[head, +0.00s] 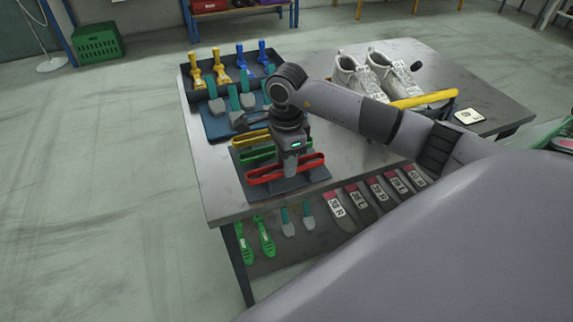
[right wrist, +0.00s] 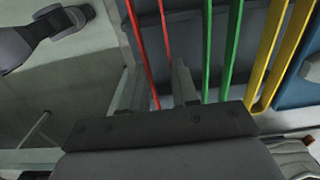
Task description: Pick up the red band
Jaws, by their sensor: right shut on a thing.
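The red band (head: 263,180) is a long narrow loop on the near edge of a dark band rack (head: 300,184), in front of the green band (head: 254,160) and the yellow band (head: 251,141). My right gripper (head: 290,170) points down over the middle of the red band and is shut on it. In the right wrist view, the red band (right wrist: 141,50) runs between the two fingers of the right gripper (right wrist: 157,82). The green strands (right wrist: 234,50) pass just right of the fingers. Whether the red band is clear of the rack cannot be told. My left gripper is not in view.
White shoes (head: 375,75) stand at the back right of the table (head: 215,185), near a yellow bar (head: 422,100). Behind the rack are a blue tray (head: 215,127) and a dark bin with yellow and blue tools. Labelled insoles (head: 337,204) lie on a lower shelf.

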